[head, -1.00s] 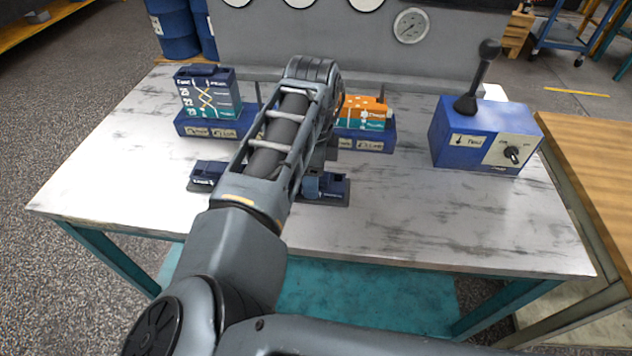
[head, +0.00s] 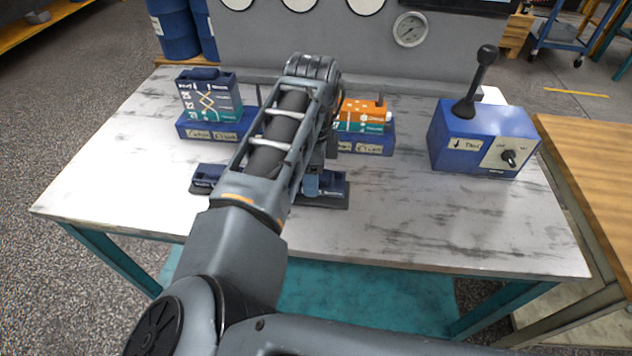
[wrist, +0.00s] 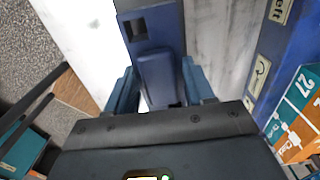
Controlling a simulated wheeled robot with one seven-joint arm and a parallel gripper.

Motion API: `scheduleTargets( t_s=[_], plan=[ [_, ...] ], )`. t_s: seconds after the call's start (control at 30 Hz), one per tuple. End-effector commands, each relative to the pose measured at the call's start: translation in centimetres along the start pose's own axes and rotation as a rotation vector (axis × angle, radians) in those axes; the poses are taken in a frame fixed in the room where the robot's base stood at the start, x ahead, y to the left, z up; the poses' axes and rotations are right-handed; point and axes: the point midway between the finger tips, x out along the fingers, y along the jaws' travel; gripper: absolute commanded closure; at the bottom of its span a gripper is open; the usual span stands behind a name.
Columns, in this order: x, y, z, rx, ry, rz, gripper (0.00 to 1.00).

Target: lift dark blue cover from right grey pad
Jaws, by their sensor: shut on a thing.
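The dark blue cover (head: 333,185) is at the right grey pad (head: 325,204) near the middle of the table, partly hidden behind my arm in the head view. In the wrist view, the cover (wrist: 160,75) lies between the two blue fingers of my gripper (wrist: 160,88), which is shut on it. The cover looks level and in line with the pad; I cannot tell whether there is a gap beneath it. In the head view only a blue finger of my gripper (head: 312,184) shows clearly.
Another dark blue cover (head: 208,175) sits on the left. Behind stand two blue bases, one with a dark blue and teal block (head: 208,98), one with an orange and teal block (head: 362,115). A blue lever box (head: 482,140) stands right. The front right tabletop is clear.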

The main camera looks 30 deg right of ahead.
Motion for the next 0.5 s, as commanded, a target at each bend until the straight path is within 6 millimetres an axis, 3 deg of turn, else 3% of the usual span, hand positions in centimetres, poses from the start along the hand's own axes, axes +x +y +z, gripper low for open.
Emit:
scheduleTargets(
  t_s=[0.5],
  plan=[
    [-3.0,0.0,0.0,0.000,0.000,0.000,1.00]
  ],
)
